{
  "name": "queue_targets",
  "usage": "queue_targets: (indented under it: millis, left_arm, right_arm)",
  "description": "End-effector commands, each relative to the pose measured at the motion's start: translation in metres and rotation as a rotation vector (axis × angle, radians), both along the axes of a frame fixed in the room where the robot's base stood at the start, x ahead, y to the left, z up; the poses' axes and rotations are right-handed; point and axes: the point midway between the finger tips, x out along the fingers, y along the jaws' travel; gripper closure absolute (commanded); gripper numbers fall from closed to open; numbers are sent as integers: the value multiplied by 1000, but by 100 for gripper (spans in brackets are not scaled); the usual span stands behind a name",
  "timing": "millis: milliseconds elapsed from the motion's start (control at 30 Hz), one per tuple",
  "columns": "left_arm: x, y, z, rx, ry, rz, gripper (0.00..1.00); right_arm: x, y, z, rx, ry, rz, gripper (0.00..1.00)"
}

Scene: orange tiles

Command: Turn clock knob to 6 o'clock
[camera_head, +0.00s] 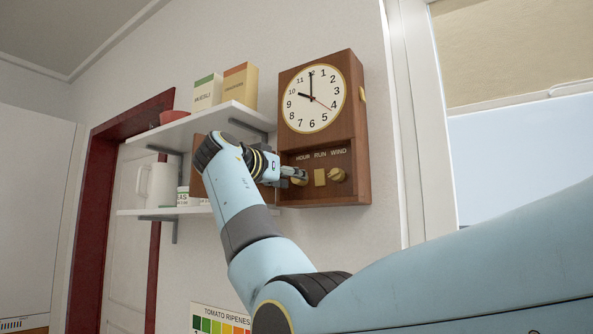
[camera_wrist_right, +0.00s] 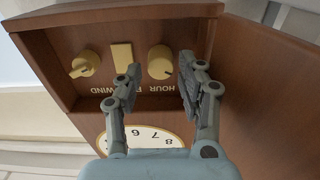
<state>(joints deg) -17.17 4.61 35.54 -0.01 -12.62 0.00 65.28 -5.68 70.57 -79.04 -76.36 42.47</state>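The brown wooden clock (camera_head: 360,130) hangs on the wall in the head view. Its short black hand points near 10, the long one at 12, and a thin red hand near 4. My right gripper (camera_head: 298,174) is in front of the lower recess, at the HOUR knob. In the right wrist view, where the clock appears upside down, the round yellow HOUR knob (camera_wrist_right: 160,63) lies between the fingertips of my right gripper (camera_wrist_right: 160,76). The fingers are apart, with gaps on both sides of the knob. My left gripper is not in view.
Beside the HOUR knob are a yellow RUN block (camera_head: 320,177) and a WIND knob (camera_head: 337,174). Left of the clock, an upper shelf (camera_head: 240,119) holds boxes and a red bowl. A lower shelf (camera_head: 150,212) holds a white pitcher. A window is at the right.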

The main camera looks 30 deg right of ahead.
Motion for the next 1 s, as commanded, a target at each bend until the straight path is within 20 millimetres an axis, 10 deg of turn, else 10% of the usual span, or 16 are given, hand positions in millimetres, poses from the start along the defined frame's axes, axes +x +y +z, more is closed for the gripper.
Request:
queue_targets:
  millis: [533, 833, 1000]
  left_arm:
    - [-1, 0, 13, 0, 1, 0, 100]
    - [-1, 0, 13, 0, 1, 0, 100]
    - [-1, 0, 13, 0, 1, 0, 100]
  right_arm:
    - [11, -27, -1, 1, 0, 1, 61]
    - [12, -26, -1, 1, 1, 2, 100]
    - [11, -26, -1, -2, 7, 2, 100]
